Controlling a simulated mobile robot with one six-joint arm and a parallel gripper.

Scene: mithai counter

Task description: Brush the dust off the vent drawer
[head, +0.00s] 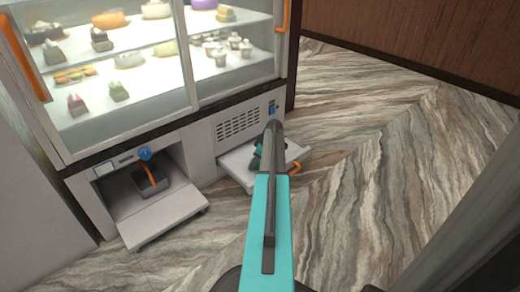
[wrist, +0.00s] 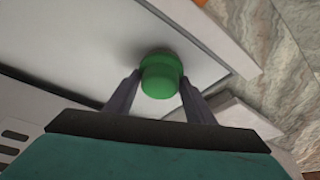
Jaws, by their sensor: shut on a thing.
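The vent drawer (head: 237,162) is pulled out beneath the vent grille (head: 238,124), with an orange handle (head: 295,168) at its front. In the wrist view its pale flat surface (wrist: 85,45) fills much of the picture. My gripper (wrist: 160,88) is shut on a green round-ended thing (wrist: 160,72), perhaps the brush's handle. Its lower end is hidden, so I cannot tell whether it touches the drawer. In the head view my arm covers part of the drawer, and my gripper (head: 257,153) is over it. No dust can be made out.
A lit sweets display case (head: 130,70) stands above the drawer. To the left, an open compartment has a lowered pale panel (head: 165,217) and a dark box (head: 150,182) with an orange handle. The marble-patterned floor (head: 370,150) at right is clear.

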